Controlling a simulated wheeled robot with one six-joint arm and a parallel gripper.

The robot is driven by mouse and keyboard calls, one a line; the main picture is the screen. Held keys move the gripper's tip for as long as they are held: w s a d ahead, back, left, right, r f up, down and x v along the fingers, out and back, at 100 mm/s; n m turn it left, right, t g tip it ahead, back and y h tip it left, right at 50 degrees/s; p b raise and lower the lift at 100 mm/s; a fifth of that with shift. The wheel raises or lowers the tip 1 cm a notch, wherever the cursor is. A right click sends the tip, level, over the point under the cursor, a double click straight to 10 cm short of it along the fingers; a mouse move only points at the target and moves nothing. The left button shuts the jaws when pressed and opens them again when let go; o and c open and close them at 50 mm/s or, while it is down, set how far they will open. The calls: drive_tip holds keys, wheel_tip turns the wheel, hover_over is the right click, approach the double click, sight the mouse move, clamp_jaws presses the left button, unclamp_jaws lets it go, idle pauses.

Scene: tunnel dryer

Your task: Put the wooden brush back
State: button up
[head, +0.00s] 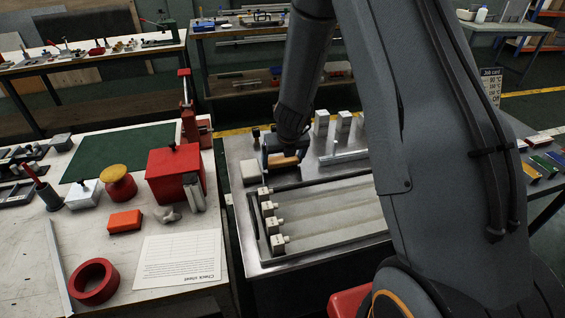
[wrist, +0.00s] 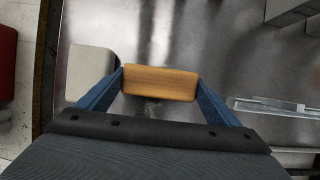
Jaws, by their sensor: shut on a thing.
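The wooden brush shows as a tan wooden block (wrist: 160,83) between the two blue fingers in the wrist view. My gripper (head: 283,158) is shut on it, with one finger at each end of the wood. The brush also shows in the head view (head: 286,162), over the back left part of the metal table (head: 237,150). Its bristles are hidden, and I cannot tell whether it touches the table top.
A pale block (head: 250,171) lies just left of my gripper. In front is a framed bed with long pale lanes (head: 325,208) and small white blocks at their left ends. A clear bar (head: 343,157) lies to the right. A red box (head: 174,175) stands on the left bench.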

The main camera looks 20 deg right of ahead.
drive_tip(key=shift+f, duration=0.15)
drive_tip(key=o, duration=0.9)
drive_tip(key=s+a+r+n+p, duration=0.1)
drive_tip(key=s+r+n+p, duration=0.3)
drive_tip(key=r, duration=0.4)
drive_tip(key=s+a+r+n+p, duration=0.1)
drive_tip(key=s+r+n+p, duration=0.35)
drive_tip(key=r, duration=0.35)
drive_tip(key=s+d+r+n+g, duration=0.1)
drive_tip(key=s+r+n, duration=0.3)
drive_tip(key=s+n, duration=0.5)
drive_tip(key=s+d+r+n+g, duration=0.1)
drive_tip(key=s+r+n, duration=0.4)
drive_tip(key=s+n, duration=0.5)
drive_tip(key=n, duration=0.8)
drive_tip(key=shift+s+r, duration=0.2)
drive_tip(key=shift+r, duration=0.05)
